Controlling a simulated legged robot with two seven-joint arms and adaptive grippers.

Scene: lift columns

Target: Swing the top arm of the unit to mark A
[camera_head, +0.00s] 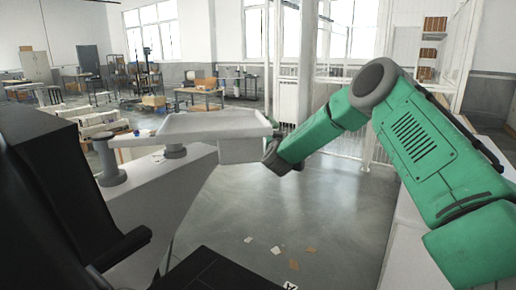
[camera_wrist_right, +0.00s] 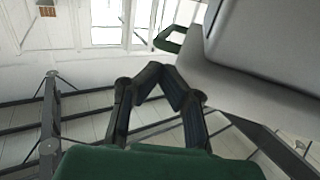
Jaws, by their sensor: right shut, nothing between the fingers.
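The unit's top arm (camera_head: 190,124) is a pale grey tray-like piece with a box-shaped block (camera_head: 240,150) under its right end. It sits over a short round post (camera_head: 175,151) on a light grey body (camera_head: 160,200). My right gripper (camera_wrist_right: 161,72) is shut and empty in the wrist view, its black fingertips together. A dark green loop handle (camera_wrist_right: 172,38) shows just beyond the fingertips, beside a grey block (camera_wrist_right: 270,40); the fingers look apart from it. In the head view my green right arm reaches the block's right side, fingers mostly hidden. My left gripper is out of view.
A second round post (camera_head: 108,165) stands at the left of the unit. Black panels fill the lower left. Small paper scraps (camera_head: 276,251) lie on the open grey floor (camera_head: 330,220). Tables and boxes stand far back.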

